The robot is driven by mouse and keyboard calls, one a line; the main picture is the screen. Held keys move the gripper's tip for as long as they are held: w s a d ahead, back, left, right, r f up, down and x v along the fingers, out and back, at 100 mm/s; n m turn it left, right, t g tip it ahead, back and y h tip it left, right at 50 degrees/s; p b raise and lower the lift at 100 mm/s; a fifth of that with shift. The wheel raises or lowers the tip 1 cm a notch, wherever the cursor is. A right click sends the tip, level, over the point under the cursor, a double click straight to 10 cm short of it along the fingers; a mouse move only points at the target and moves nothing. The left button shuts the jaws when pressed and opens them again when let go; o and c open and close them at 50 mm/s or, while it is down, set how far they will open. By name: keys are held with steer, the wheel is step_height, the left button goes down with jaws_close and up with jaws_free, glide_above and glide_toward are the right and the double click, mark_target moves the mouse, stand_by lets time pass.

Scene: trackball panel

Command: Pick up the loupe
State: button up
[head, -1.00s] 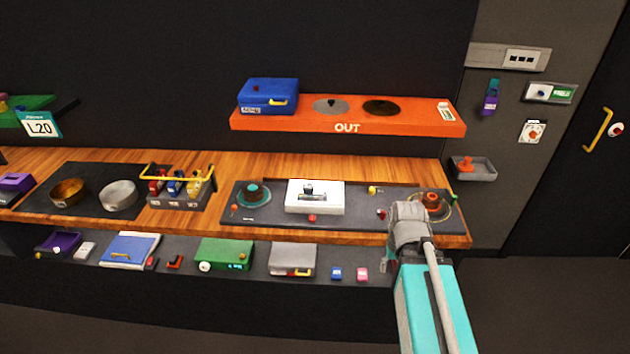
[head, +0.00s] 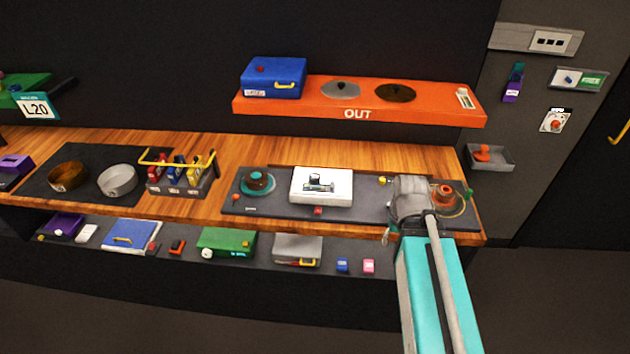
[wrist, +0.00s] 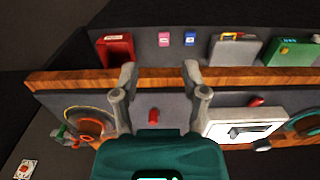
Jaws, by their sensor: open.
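I cannot tell for certain which thing is the loupe. A small red piece (wrist: 154,117) stands on the dark panel and shows between my fingers in the wrist view; my arm hides it in the head view. A white box (head: 322,200) on the panel carries a small grey and black item (head: 320,183), also seen in the wrist view (wrist: 243,132). My gripper (wrist: 158,72) is open and empty, pointing down over the panel's right part; its fingers touch nothing that I can make out. In the head view my gripper (head: 388,236) is near the bench's front edge.
An orange ball unit (head: 445,194) with a yellow ring is right of my gripper. A teal-ringed ball (head: 258,182) is on the left. The orange OUT shelf (head: 430,108) hangs above. A lower shelf holds a red box (wrist: 115,50), a pink piece (head: 369,267) and a grey box (head: 297,249).

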steer(key=o, duration=0.5)
steer(key=shift+w+a+f, duration=0.1)
steer(key=shift+w+a, duration=0.1)
steer(key=shift+o, duration=0.4)
steer(key=shift+w+a+f+h+b, duration=0.15)
steer(key=shift+w+f+h+b, duration=0.1)
steer(key=shift+w+h+b, duration=0.2)
steer(key=m+t+h+b, duration=0.9)
steer(key=t, duration=0.1)
glide_toward(310, 179)
steer(key=s+a, duration=0.1)
steer(key=shift+a+r, duration=0.2)
steer(key=shift+r, duration=0.1)
steer(key=b+x, duration=0.2)
steer(key=x, duration=0.5)
steer(key=shift+w+d+f+b, duration=0.1)
steer(key=shift+d+f+b, duration=0.15)
steer(key=shift+b, duration=0.1)
steer(key=shift+w+d, duration=0.4)
